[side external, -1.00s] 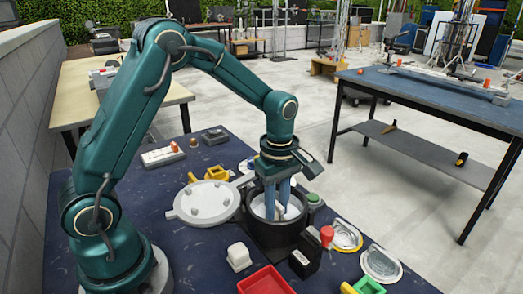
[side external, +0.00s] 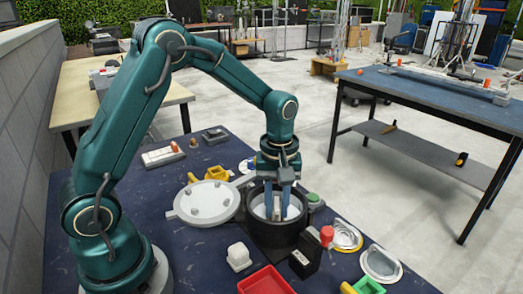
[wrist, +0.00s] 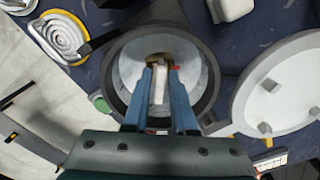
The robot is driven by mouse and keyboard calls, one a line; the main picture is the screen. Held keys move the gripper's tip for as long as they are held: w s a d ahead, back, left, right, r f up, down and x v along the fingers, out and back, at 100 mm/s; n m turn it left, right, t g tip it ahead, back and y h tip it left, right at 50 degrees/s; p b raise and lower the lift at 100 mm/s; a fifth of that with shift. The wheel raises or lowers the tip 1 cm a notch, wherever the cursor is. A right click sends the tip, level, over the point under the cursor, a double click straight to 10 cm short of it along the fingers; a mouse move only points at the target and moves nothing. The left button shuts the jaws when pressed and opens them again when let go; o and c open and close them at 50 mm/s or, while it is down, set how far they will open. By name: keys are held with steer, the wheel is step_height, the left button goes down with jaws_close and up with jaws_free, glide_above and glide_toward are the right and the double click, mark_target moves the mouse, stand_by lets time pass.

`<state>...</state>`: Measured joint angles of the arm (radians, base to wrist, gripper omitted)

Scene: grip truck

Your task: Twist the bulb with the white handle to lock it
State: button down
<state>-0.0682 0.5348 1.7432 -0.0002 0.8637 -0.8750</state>
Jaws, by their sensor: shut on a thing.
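The white handle (wrist: 159,86) stands inside a round dark housing (side external: 268,235) with a pale inner wall. The housing also shows in the wrist view (wrist: 119,68). My gripper (side external: 277,214) points down into the housing from above. In the wrist view its two blue fingers (wrist: 161,72) are shut on the white handle, one on each side. A brownish part and a small red mark (wrist: 175,68) show by the fingertips. The bulb below the handle is mostly hidden by the fingers and the housing wall, so I cannot tell whether it is locked.
A round white lid (side external: 208,202) with several knobs lies left of the housing. A black box (side external: 305,258), a red tray (side external: 265,281) and a white block (side external: 238,256) are in front. Round metal coils (side external: 346,236) lie to the right. The blue table is crowded near the housing.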

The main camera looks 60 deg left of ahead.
mark_target(277, 203)
steer(key=m, duration=0.4)
steer(key=shift+m, duration=0.4)
steer(key=m, duration=0.4)
steer(key=c, duration=0.8)
jaws_free()
steer(key=shift+r, duration=0.15)
steer(key=shift+r, duration=3.65)
